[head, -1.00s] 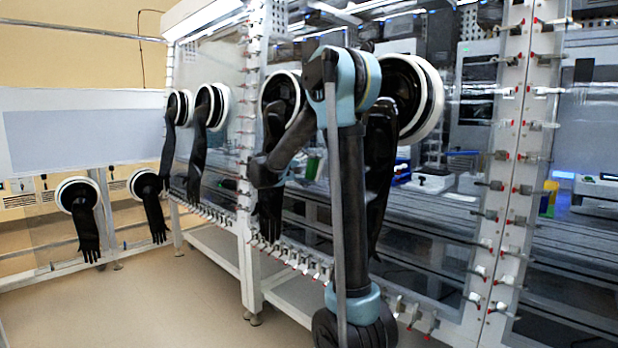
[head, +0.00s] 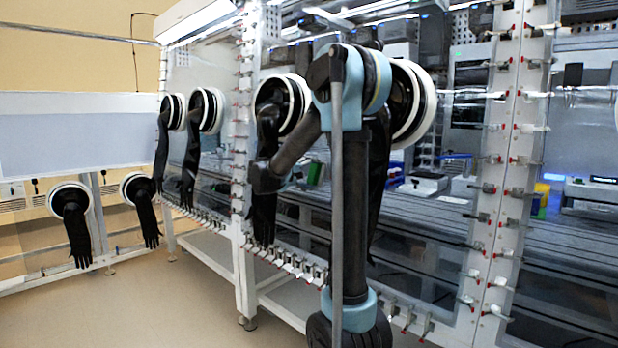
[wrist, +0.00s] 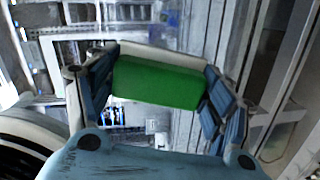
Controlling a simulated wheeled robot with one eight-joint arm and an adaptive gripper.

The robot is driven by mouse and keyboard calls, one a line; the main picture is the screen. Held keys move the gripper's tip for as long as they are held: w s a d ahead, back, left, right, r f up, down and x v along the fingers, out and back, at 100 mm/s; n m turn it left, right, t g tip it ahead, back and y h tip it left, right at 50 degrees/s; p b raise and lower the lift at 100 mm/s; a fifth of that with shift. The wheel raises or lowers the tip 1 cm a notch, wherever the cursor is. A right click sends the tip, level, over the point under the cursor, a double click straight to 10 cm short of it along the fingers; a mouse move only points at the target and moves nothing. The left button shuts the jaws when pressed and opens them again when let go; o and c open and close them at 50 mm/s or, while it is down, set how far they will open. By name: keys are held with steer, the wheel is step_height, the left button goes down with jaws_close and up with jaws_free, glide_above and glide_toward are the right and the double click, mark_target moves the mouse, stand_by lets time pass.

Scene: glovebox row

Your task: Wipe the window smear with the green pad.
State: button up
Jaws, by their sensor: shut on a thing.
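The green pad (wrist: 158,83) is a plain green block in the wrist view. My gripper (wrist: 150,85) is shut on it, with one blue-padded finger at each end. In the head view my gripper and the pad cannot be made out behind my arm. The clear glovebox window (head: 440,215) stands behind my arm in the head view. I cannot make out the smear on it in either view. Whether the pad touches the window cannot be told.
White-ringed glove ports (head: 284,104) with hanging black gloves line the glovebox front. A white post (head: 508,170) with red-tipped clamps stands at the right. A low clamp rail (head: 290,265) runs along the bottom. The floor (head: 150,310) at left is clear.

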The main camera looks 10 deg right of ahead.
steer(key=s+d, duration=0.6)
steer(key=s, duration=0.2)
stand_by(1.1)
steer(key=shift+o, duration=0.2)
steer(key=shift+w+a+r, duration=0.1)
steer(key=shift+w+a, duration=0.5)
steer(key=shift+w, duration=0.3)
steer(key=shift+w+a, duration=0.6)
steer(key=shift+w, duration=0.3)
steer(key=shift+w+a, duration=1.05)
steer(key=shift+w, duration=0.3)
steer(key=shift+w+a, duration=1.1)
steer(key=shift+w, duration=0.2)
steer(key=shift+w+a, duration=1.05)
steer(key=shift+w, duration=0.3)
steer(key=shift+c, duration=0.2)
steer(key=shift+s+a, duration=0.1)
steer(key=shift+s+v, duration=0.15)
steer(key=shift+v, duration=1.3)
steer(key=shift+s+v, duration=0.15)
steer(key=shift+v, duration=1.25)
